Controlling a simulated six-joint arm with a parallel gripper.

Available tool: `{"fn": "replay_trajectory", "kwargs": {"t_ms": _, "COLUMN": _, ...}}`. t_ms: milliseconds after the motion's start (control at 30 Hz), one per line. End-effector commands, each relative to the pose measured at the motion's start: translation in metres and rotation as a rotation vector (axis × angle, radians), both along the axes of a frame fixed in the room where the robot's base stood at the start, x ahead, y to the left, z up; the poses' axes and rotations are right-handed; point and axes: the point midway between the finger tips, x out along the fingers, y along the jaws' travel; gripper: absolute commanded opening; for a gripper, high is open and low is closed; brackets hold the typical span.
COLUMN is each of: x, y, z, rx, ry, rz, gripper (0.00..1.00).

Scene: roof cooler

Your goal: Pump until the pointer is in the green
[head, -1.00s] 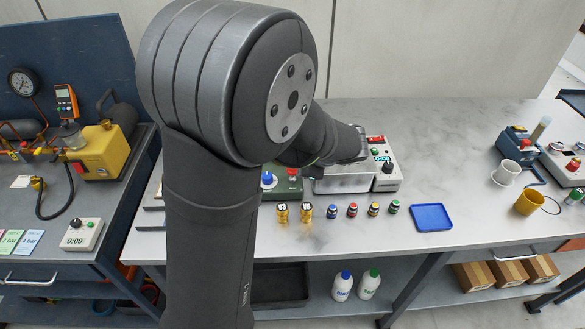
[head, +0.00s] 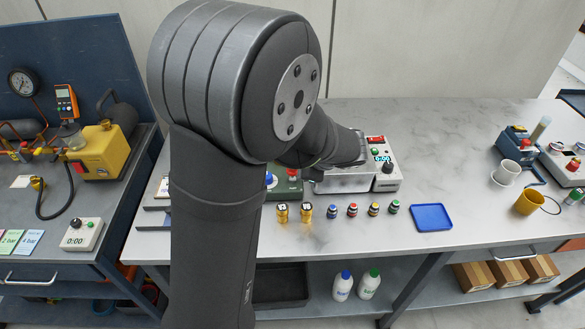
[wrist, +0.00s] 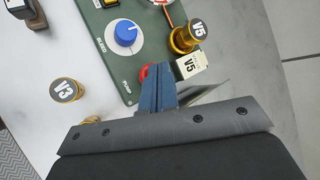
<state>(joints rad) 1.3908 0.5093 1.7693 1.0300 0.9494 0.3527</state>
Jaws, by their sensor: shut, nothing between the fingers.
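My gripper (wrist: 160,88) is shut and empty in the wrist view, its blue fingers together over the lower end of a green panel (wrist: 117,67). A red pump button (wrist: 143,73) shows partly beside the fingertips, next to the printed word PUMP; I cannot tell whether they touch it. A blue bleed knob (wrist: 125,33) sits above it. A dial edge with red and white (wrist: 163,2) is cut off at the top, so its pointer cannot be read.
A gold V5 part (wrist: 184,40) stands close to the right of the fingers by a V5 tag (wrist: 192,66). A gold V3 part (wrist: 66,90) stands on the table at left. A blue tray (head: 431,217) lies further right, with clear bench around it.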

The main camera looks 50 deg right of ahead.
Motion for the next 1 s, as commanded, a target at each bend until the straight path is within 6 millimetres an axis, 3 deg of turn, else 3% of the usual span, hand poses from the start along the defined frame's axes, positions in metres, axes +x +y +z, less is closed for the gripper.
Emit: {"fn": "replay_trajectory", "kwargs": {"t_ms": 1000, "x": 0.000, "y": 0.000, "z": -0.013, "rx": 0.001, "ry": 0.001, "rz": 0.000, "gripper": 0.00}}
